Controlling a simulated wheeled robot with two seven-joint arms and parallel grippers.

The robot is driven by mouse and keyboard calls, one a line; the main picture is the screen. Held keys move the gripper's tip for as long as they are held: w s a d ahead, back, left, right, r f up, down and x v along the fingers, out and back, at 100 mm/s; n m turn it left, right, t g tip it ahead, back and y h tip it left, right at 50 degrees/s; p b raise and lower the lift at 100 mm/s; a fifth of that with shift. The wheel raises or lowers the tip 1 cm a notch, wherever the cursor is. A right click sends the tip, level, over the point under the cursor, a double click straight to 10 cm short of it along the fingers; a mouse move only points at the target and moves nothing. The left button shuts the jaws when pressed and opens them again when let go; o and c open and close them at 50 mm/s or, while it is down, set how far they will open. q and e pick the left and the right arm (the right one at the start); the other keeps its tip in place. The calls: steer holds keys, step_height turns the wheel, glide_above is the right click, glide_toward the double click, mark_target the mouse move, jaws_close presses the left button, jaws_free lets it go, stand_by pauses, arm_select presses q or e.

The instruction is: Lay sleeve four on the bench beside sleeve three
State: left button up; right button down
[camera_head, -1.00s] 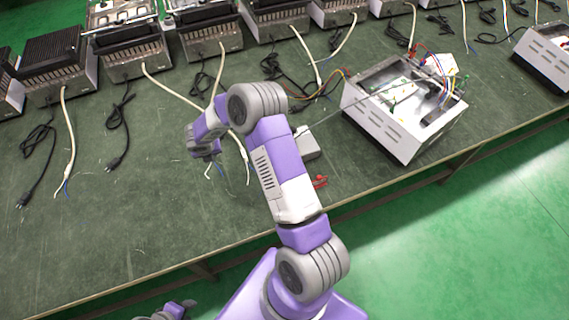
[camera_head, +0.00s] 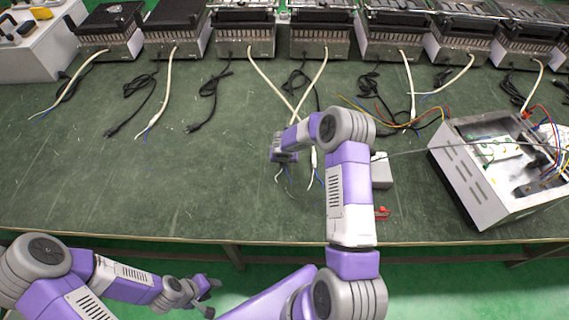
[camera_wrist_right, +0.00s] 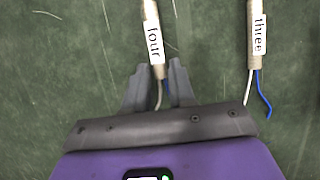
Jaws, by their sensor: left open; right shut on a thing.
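Sleeve four (camera_wrist_right: 153,42), a pale cable sleeve with a white label, lies between the fingers of my right gripper (camera_wrist_right: 158,72), which is shut on it. Sleeve three (camera_wrist_right: 257,40) lies apart to its right, roughly parallel, with white and blue wire ends showing. In the head view my right gripper (camera_head: 284,157) is low over the bench (camera_head: 200,215) and hides most of sleeve four; sleeve three (camera_head: 314,158) shows just to its right. I cannot tell whether sleeve four touches the bench. My left gripper (camera_head: 213,297) is open and empty, in front of the bench edge.
Several heater units (camera_head: 248,35) line the back of the bench, with cream and black cables trailing forward. An opened white metal case (camera_head: 465,175) stands at right. The bench's left front is clear.

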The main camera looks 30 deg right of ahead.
steer(key=shift+f, duration=0.8)
steer(key=shift+f, duration=0.1)
steer(key=c, duration=0.9)
jaws_free()
steer(key=shift+c, duration=0.2)
